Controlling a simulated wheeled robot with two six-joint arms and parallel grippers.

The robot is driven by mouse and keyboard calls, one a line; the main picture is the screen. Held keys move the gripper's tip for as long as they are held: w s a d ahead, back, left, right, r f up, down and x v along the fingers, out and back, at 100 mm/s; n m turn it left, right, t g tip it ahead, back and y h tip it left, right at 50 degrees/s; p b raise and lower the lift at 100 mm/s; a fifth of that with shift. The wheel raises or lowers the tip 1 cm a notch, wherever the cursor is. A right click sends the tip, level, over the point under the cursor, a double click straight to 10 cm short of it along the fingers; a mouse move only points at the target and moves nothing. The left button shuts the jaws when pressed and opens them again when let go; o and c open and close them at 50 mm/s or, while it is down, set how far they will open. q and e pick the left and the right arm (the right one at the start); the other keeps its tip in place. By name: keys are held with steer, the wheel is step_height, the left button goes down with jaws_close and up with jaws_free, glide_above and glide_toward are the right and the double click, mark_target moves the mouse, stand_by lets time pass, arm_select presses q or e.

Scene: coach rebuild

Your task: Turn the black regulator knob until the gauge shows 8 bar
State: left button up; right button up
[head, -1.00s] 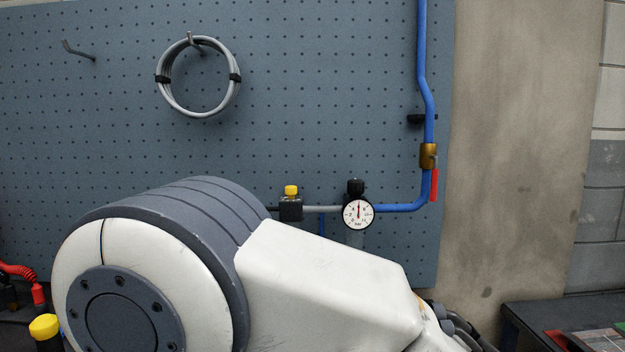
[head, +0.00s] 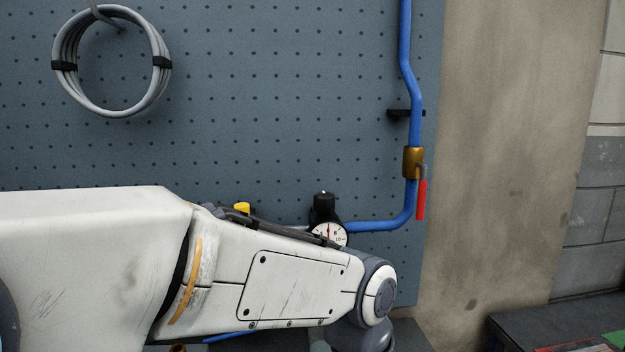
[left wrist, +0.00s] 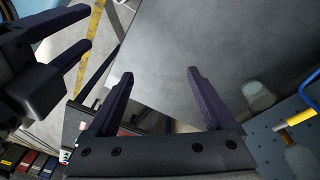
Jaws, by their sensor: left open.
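The black regulator knob (head: 323,201) stands upright on the air line at the pegboard in the head view. Just below it is the round white gauge (head: 329,234), its lower part hidden behind my left arm. Its red needle points roughly straight up; the exact reading is too small to tell. My left gripper is out of the head view, its arm crossing in front of the line. In the left wrist view my left gripper (left wrist: 160,75) is open with nothing between its fingers. My right gripper (left wrist: 89,27) shows at upper left, fingers apart and empty.
A blue pipe (head: 410,85) with a brass valve (head: 413,162) and red lever (head: 421,199) runs right of the gauge. A yellow-capped fitting (head: 242,207) stands left of it. A grey hose coil (head: 111,108) hangs at upper left. The pegboard (head: 270,90) above the knob is clear.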

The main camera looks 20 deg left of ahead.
arm_select(q)
steer(key=w+a+r+n+t+p, duration=0.15)
steer(key=w+r+p, duration=0.25)
steer(key=w+r, duration=0.5)
steer(key=w+a+r+n+p, duration=0.1)
steer(key=w+a+r+p, duration=0.2)
steer(key=w+r, duration=0.55)
steer(key=n+t+y+p, duration=0.1)
steer(key=n+t+p, duration=0.15)
steer(key=p, duration=0.35)
glide_toward(324, 193)
steer(key=shift+g, duration=0.3)
steer(key=p+x, duration=0.1)
steer(key=x, duration=0.9)
steer(key=shift+w+f+p, duration=0.15)
steer(key=shift+f+p, duration=0.1)
steer(key=shift+p, duration=0.15)
arm_select(e)
step_height(324, 193, up, 17)
arm_select(q)
steer(key=c, duration=1.4)
steer(key=shift+o, duration=0.2)
arm_select(e)
steer(key=shift+r, duration=0.1)
arm_select(q)
steer(key=shift+r+m, duration=0.1)
steer(key=shift+m, duration=0.2)
